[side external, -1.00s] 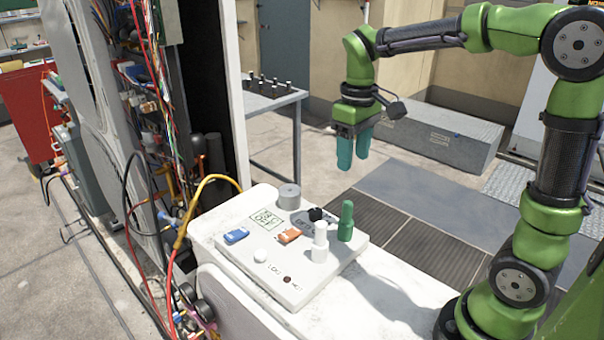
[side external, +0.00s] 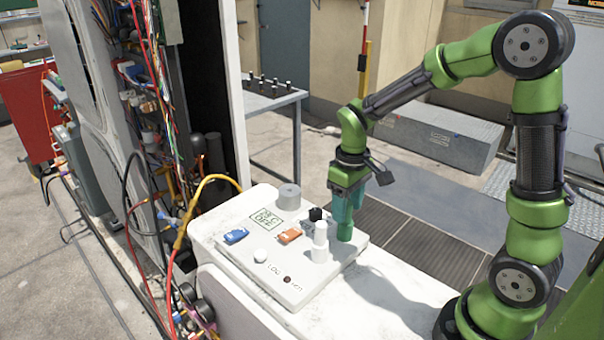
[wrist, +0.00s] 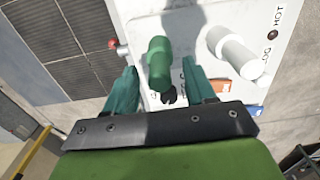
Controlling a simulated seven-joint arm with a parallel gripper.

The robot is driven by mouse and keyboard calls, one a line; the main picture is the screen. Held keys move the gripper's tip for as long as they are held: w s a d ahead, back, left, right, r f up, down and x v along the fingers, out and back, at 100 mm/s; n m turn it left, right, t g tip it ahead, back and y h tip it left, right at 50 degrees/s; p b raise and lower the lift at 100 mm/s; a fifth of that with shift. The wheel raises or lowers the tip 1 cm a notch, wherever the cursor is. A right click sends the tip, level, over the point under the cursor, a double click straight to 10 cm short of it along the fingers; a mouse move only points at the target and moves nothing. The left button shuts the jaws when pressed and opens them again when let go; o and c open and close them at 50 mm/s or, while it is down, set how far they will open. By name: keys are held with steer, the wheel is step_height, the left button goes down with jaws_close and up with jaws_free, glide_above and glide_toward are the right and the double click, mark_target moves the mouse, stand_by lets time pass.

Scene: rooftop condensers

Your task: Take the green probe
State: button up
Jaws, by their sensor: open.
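The green probe (wrist: 159,62) stands upright on the white panel, between the two teal fingers of my gripper (wrist: 162,92) in the wrist view. The fingers are open, with a visible gap on each side of the probe. In the side view my gripper (side external: 346,208) is lowered around the probe, and only the probe's lower part (side external: 345,233) shows below the fingers. The white probe (side external: 320,243) stands beside it on the left, and it also shows in the wrist view (wrist: 236,55).
A yellow hose (side external: 207,182) and wires run at the left.

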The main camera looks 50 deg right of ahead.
jaws_close()
stand_by(0.3)
